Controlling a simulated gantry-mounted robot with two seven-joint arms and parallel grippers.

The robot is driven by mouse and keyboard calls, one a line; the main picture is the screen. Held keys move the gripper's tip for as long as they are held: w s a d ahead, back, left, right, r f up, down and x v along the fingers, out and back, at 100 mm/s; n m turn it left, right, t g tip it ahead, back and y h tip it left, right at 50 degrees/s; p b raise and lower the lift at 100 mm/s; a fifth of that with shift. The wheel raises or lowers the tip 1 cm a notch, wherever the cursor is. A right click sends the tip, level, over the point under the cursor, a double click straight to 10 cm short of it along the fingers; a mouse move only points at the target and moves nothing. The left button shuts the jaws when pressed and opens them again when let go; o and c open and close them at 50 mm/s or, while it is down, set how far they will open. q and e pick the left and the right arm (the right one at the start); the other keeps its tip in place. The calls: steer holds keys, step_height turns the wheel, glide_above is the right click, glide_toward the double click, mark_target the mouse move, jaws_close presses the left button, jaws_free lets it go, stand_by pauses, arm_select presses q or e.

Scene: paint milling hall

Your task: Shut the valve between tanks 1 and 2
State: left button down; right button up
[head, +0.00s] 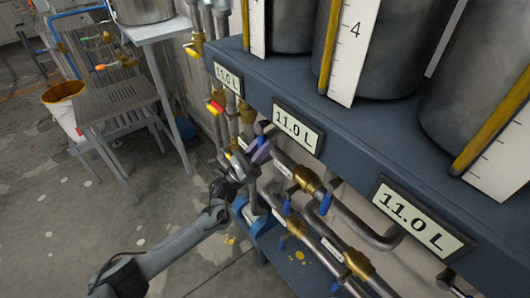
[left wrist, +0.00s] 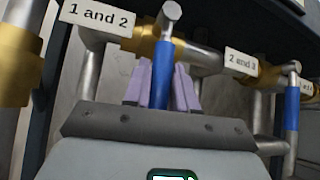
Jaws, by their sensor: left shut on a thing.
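In the left wrist view my left gripper (left wrist: 162,92) has its purple fingers shut on a blue valve handle (left wrist: 163,72). The handle hangs down from a grey stem on a brass valve body (left wrist: 147,42), across the pipe. A white label "1 and 2" (left wrist: 97,17) is just left of this valve, and a label "2 and 3" (left wrist: 241,64) is to its right. In the head view my left gripper (head: 259,150) is at the pipes below the tank shelf; the held handle is mostly hidden there. My right gripper is not in view.
Another blue-handled valve (left wrist: 292,105) hangs to the right. Several blue handles, such as one near the middle (head: 325,204), stick out along the pipes. The dark shelf (head: 350,135) with steel tanks (head: 370,45) overhangs them. A white bucket (head: 65,112) and open floor are at left.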

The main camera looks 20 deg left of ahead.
arm_select(q)
steer(key=shift+w+a+f+m+g+h, duration=0.1)
steer(key=shift+m+g+h, duration=0.2)
steer(key=shift+m+g, duration=0.1)
steer(key=c, duration=1)
jaws_free()
steer(key=b+v, duration=0.1)
steer(key=v, duration=0.9)
steer(key=shift+a+f, duration=0.2)
steer(key=shift+f, duration=0.05)
